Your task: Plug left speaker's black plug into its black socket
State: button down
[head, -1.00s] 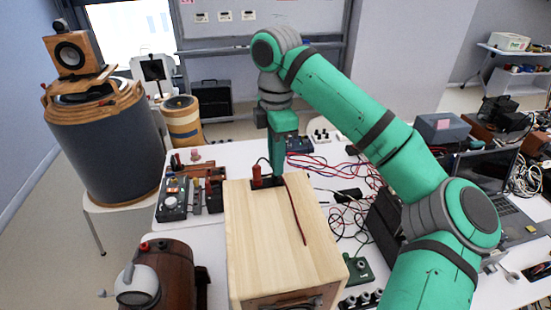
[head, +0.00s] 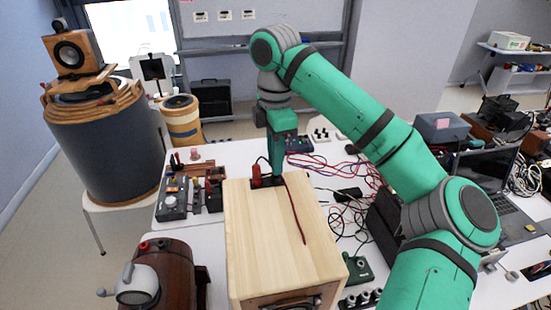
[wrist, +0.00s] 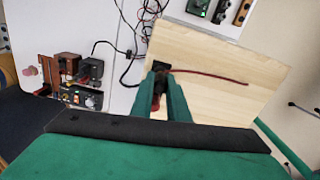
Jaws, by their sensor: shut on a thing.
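The left speaker is a pale wooden box (head: 285,235) on the white table, with a dark terminal panel (head: 267,183) at the far end of its top. A red plug (head: 255,174) stands at the panel, just left of my gripper (head: 276,172). My gripper points down over the panel. In the wrist view its fingers (wrist: 164,108) are shut on a dark thing, apparently the black plug (wrist: 159,84), mostly hidden between them. A black cable arcs from beside the fingertips. The black socket is hidden, so I cannot tell whether the plug is in it.
A red cable (head: 296,213) lies across the speaker top. Left of the speaker are instruments (head: 172,198) and a brown wooden device (head: 170,275). Tangled cables (head: 345,215) and a laptop (head: 490,180) lie to the right. A large coil (head: 105,150) stands behind left.

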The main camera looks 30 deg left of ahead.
jog(key=shift+w+f, duration=0.1)
jog(key=shift+f, duration=0.3)
jog(key=shift+a+f, duration=0.1)
jog(key=shift+f, duration=0.1)
jog(key=shift+f, duration=0.25)
dwell(0.3)
jog(key=c, duration=1.6)
grip_release()
jog(key=shift+c, duration=0.2)
jog(key=shift+r, duration=0.1)
jog(key=shift+r, duration=3.65)
